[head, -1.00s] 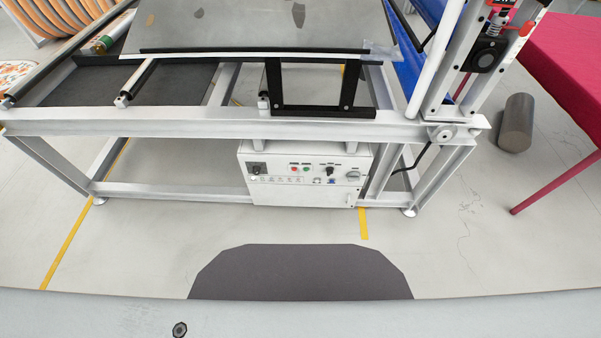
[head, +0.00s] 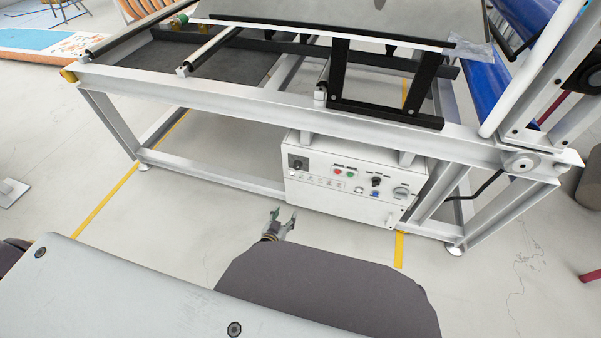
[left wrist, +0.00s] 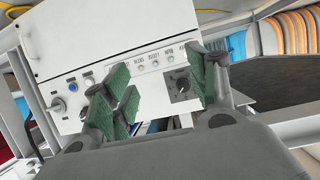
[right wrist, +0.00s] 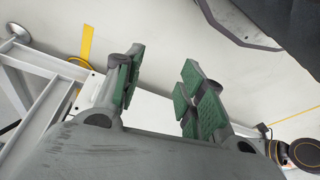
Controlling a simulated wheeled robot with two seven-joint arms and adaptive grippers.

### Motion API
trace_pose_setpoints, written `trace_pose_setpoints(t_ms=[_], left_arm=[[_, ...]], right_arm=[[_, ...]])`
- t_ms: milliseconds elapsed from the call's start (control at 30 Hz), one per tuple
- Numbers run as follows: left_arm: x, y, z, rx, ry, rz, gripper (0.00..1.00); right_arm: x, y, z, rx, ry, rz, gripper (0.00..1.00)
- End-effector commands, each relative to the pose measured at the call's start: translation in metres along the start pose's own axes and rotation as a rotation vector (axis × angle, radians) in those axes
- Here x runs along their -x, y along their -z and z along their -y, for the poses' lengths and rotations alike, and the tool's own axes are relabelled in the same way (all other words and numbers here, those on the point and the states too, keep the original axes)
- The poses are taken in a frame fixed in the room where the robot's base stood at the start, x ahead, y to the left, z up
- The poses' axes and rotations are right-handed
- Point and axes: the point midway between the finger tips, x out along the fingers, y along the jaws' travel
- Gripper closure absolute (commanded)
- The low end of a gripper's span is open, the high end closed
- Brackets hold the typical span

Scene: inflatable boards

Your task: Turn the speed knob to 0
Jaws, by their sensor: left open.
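The white control box (head: 352,188) hangs under the bench frame. It carries a black knob on a dark square plate (head: 298,163) at left, a smaller black knob (head: 376,181), and a grey rotary switch (head: 401,192) at right. Lettering is too small to tell which one is speed. My left gripper (head: 283,217) is open and empty, low in front of the box's left end. In the left wrist view, the dark-plated knob (left wrist: 182,87) appears between the spread fingers (left wrist: 165,80), apart from them. My right gripper (right wrist: 158,85) is open and empty, away from the box.
The red button (head: 338,171) and green button (head: 350,173) sit between the knobs. The bench's metal frame (head: 300,110) overhangs the box, with a blue roll (head: 492,95) at right. Open floor (head: 160,235) lies in front.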

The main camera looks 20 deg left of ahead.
Motion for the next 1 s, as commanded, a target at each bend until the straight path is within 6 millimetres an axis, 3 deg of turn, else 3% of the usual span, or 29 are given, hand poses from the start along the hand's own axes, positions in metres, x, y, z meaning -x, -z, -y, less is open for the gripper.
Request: trace_pose_setpoints(t_ms=[500, 1000], left_arm=[[-0.035, 0.042, 0.010, 0.009, 0.024, -0.203, 0.42], [-0.049, 0.080, 0.020, 0.013, 0.046, -0.364, 0.42]], right_arm=[[0.028, 0.015, 0.007, 0.009, 0.020, -0.038, 0.60], [0.060, 0.017, 0.013, 0.019, 0.036, -0.065, 0.60]])
